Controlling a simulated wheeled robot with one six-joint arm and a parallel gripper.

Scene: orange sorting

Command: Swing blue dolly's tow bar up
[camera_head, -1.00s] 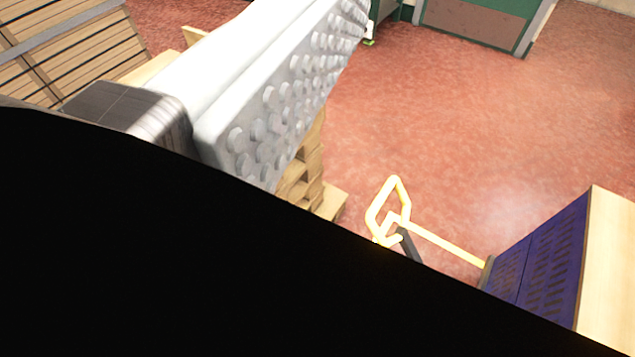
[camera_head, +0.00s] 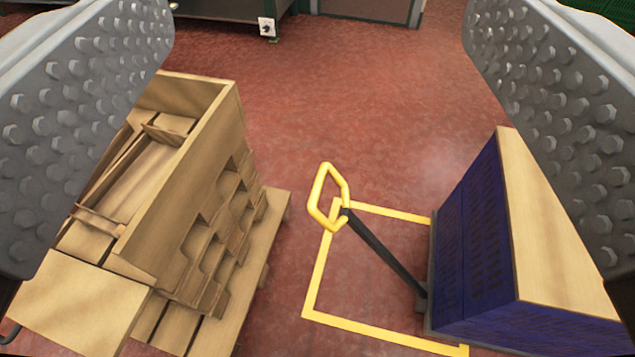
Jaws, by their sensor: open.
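The blue dolly (camera_head: 431,290) stands at the lower right, carrying blue crates with a pale wooden top. Its dark tow bar (camera_head: 385,256) slants from the dolly's left foot up and to the left. The bar ends in a yellow loop handle (camera_head: 328,198). My gripper (camera_head: 318,130) is open, with one grey studded jaw at the left edge and the other at the right edge. The tow bar and handle lie in the gap between the jaws in the picture, farther off. Nothing is held.
A yellow floor outline (camera_head: 318,275) surrounds the tow bar's area. A wooden crate (camera_head: 200,180) on a pallet (camera_head: 262,245) stands on the left, partly behind the left jaw. Red floor (camera_head: 350,90) is clear beyond. A green-framed machine (camera_head: 225,8) stands at the back.

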